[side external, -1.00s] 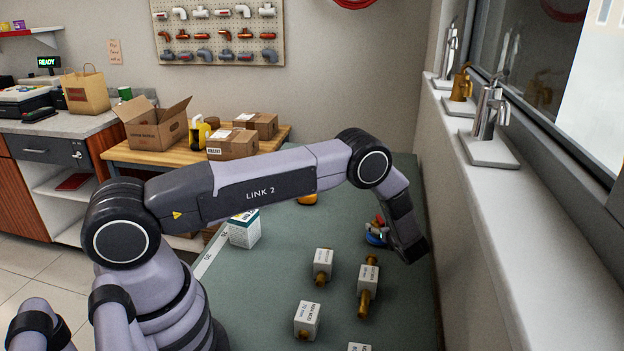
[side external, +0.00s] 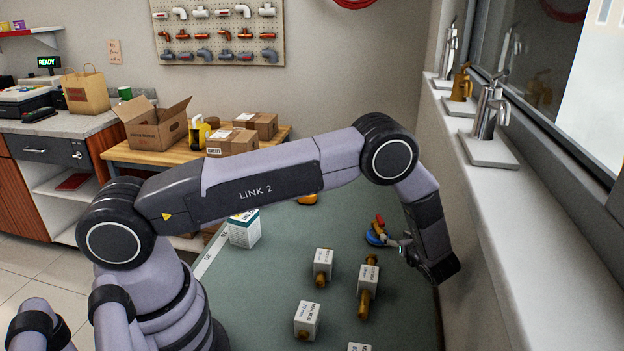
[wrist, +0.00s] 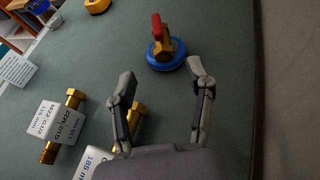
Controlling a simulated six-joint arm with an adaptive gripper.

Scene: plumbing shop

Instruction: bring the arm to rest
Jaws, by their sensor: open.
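My gripper (wrist: 161,82) is open and empty in the wrist view, its two fingers spread above the green bench top (wrist: 215,25). A brass valve with a red handle (wrist: 160,38) stands on a blue round base (wrist: 166,55) just beyond the fingertips, apart from them. In the side external view, my gripper (side external: 398,243) shows small and partly hidden by my wrist, close to the blue base (side external: 375,238). Whether it touches anything there is hard to tell.
Brass fittings with white labelled blocks (side external: 368,278) stand on the bench, some near my left finger in the wrist view (wrist: 58,125). A white box (side external: 244,230) stands farther left. The window sill (side external: 540,230) with taps (side external: 490,110) runs along the right.

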